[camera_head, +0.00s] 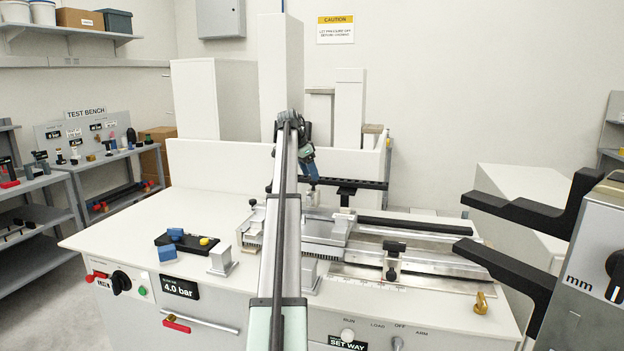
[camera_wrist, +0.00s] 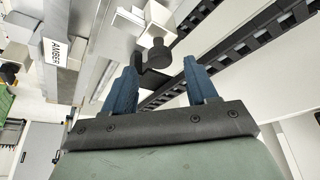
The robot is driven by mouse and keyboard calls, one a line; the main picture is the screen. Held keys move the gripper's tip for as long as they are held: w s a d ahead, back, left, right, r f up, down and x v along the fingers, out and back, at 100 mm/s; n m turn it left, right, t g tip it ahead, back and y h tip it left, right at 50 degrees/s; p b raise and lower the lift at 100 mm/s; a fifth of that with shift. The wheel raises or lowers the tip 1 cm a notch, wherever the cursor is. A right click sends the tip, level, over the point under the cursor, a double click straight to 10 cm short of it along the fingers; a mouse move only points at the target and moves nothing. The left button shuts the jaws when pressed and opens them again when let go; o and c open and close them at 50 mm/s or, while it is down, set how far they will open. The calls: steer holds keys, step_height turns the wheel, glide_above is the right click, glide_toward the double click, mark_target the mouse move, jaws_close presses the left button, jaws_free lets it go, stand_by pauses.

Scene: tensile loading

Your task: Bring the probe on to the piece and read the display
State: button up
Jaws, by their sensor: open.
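My gripper (camera_head: 312,178) hangs over the back of the machine on the bench, fingers down. The machine's bed has a slide (camera_head: 325,230) and a dark clamp (camera_head: 394,258) at the front. No piece can be picked out with certainty; my arm hides part of the bed. No reading display can be made out.
A grey unit marked mm (camera_head: 598,262) with black arms stands close at the right. A black tray (camera_head: 187,243) with blue and yellow parts and a metal block (camera_head: 222,262) lie on the bench's left. A dark toothed rail (camera_head: 346,184) runs behind the bed.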

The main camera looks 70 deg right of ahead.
mark_target(312, 195)
steer(key=shift+x, duration=1.5)
